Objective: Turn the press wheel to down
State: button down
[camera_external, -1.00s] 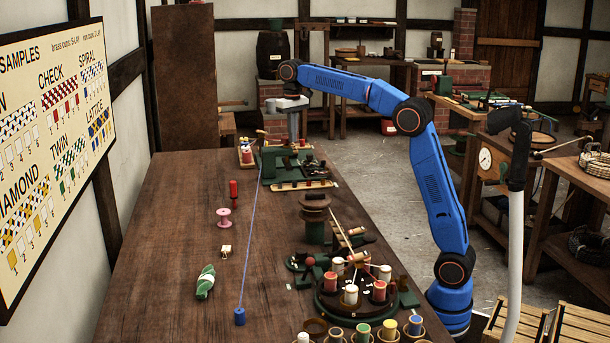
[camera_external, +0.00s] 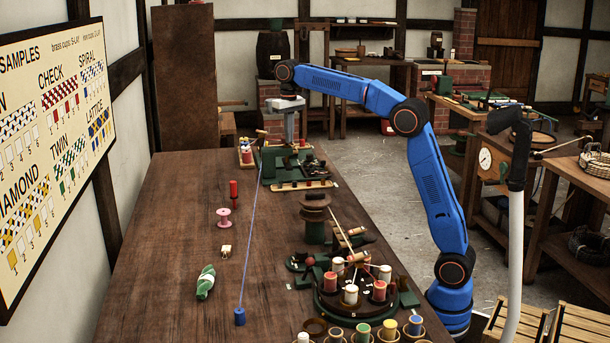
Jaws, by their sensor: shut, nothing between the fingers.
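A green machine (camera_external: 268,168), which seems to be the press, stands at the far end of the long table, with dark parts and small red pieces on its right side. Its wheel is too small to make out from here. My gripper (camera_external: 290,141) points down over the back of this machine, at the end of my blue arm. It is shut and holds nothing. I cannot tell whether its fingertips touch the machine or hang just above or behind it.
A blue cord (camera_external: 251,230) runs along the long table (camera_external: 165,235) to a blue weight (camera_external: 239,317). A spool carousel (camera_external: 328,303) fills the near right.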

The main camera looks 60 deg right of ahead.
jog(key=shift+s, duration=0.1)
notch_tip(320, 180, up, 6)
jog(key=shift+s+a, duration=0.2)
dwell(0.7)
jog(key=d+f, duration=0.3)
jog(key=f, duration=0.3)
jog(key=shift+d+f, duration=0.15)
jog(key=shift+d, duration=0.1)
dwell(0.8)
jog(key=shift+s+a+r, duration=0.1)
jog(key=shift+r, duration=0.1)
dwell(0.4)
